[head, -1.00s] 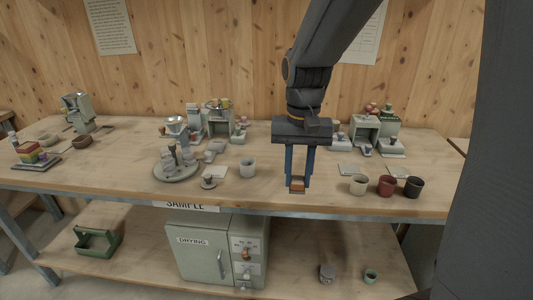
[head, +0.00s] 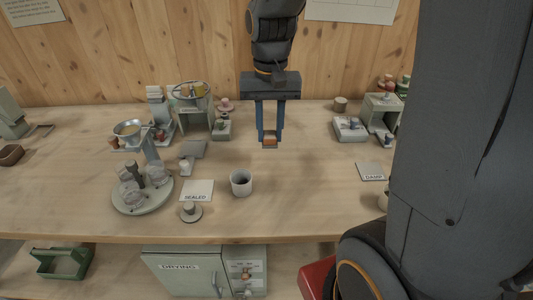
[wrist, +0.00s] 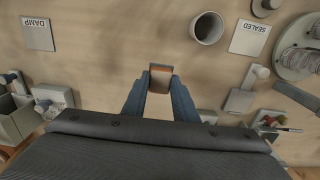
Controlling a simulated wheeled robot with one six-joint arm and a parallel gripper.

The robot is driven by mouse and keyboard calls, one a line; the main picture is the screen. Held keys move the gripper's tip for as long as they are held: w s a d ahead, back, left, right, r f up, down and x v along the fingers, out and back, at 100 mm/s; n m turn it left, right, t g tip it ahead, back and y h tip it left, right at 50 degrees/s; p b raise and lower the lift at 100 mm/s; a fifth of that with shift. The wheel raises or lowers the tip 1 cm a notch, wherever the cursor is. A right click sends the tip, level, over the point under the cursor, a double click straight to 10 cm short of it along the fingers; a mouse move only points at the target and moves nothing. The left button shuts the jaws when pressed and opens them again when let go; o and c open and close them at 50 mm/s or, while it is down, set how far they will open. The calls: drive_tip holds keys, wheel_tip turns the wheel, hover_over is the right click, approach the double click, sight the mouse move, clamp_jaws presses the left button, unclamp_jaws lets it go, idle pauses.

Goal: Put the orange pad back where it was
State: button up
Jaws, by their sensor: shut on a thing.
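The orange pad (head: 269,140) is a small block with an orange face and darker edges. It also shows in the wrist view (wrist: 160,77), between the fingertips. My gripper (head: 270,138) has two blue fingers pointing down and is shut on the pad. It also shows in the wrist view (wrist: 159,82). The pad hangs over the middle of the wooden table, to the right of a pale cup (head: 241,182). I cannot tell exactly how high it is above the surface.
A "SEALED" card (head: 197,191) lies left of the cup, with a small round weight (head: 190,211) beside it. A "DAMP" card (wrist: 37,33) lies on the other side. Machines line the back. The table around the pad is mostly clear.

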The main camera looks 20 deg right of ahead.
sight(270, 134)
drive_tip(key=shift+s+f+p, duration=0.1)
drive_tip(key=shift+f+p, duration=0.3)
drive_tip(key=shift+f, duration=3.55)
drive_tip(key=shift+f, duration=0.15)
drive_tip(key=o, duration=1)
wheel_tip(270, 134, up, 12)
drive_tip(key=shift+b, duration=0.7)
drive_tip(key=s+f+n, duration=0.1)
drive_tip(key=s+f, duration=0.2)
drive_tip(key=s+f+n, duration=0.1)
drive_tip(key=s+f, duration=0.2)
drive_tip(key=s+f+n, duration=0.1)
drive_tip(key=s+f, duration=0.2)
drive_tip(key=shift+s+f+n+t, duration=0.1)
drive_tip(key=shift+s+n+t, duration=0.15)
drive_tip(key=shift+n+t, duration=0.05)
